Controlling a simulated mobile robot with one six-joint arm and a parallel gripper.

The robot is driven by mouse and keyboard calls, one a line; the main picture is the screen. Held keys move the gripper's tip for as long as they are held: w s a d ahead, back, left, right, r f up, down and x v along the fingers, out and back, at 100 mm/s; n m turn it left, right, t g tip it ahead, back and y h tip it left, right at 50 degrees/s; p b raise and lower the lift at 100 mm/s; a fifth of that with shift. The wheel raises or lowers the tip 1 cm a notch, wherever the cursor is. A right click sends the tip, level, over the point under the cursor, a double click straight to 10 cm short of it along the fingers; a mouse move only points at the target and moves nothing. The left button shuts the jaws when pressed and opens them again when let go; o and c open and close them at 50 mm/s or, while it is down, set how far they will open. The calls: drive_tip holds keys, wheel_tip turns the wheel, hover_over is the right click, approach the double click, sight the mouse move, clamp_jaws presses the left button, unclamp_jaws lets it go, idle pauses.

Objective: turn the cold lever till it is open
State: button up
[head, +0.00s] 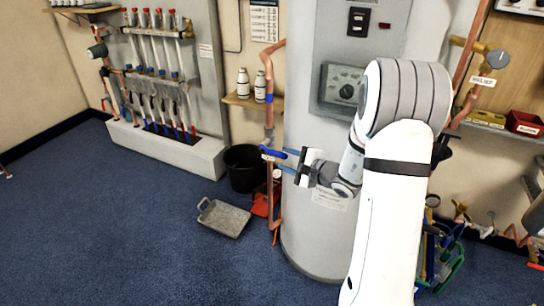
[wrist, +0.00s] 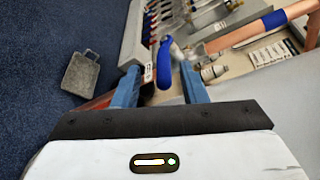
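The cold lever is a blue handle (head: 273,152) on the vertical copper pipe (head: 269,105) left of the big grey cylinder. In the wrist view the blue lever (wrist: 164,64) appears between my two finger tips, pointing towards my gripper. My gripper (head: 281,160) is open, with its blue fingers reaching left to the pipe at the lever's height. In the wrist view my gripper (wrist: 159,82) shows a gap on both sides of the lever. I cannot tell how deep the lever sits between the fingers. The valve body is partly hidden.
A grey tray (head: 224,217) lies on the blue carpet, beside a black bucket (head: 243,166). A shelf with white bottles (head: 243,84) is on the wall behind. The large grey cylinder (head: 305,225) stands close to my arm. The carpet at left is clear.

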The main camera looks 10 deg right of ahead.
sight(274, 153)
drive_tip(key=shift+w+d+f+m+h, duration=0.3)
drive_tip(key=shift+w+d, duration=0.05)
drive_tip(key=shift+d, duration=0.05)
drive_tip(key=shift+w+a+f, duration=0.1)
drive_tip(key=shift+w, duration=0.25)
drive_tip(key=x, duration=0.7)
drive_tip(key=shift+b, duration=0.4)
drive_tip(key=shift+c, duration=0.3)
clamp_jaws()
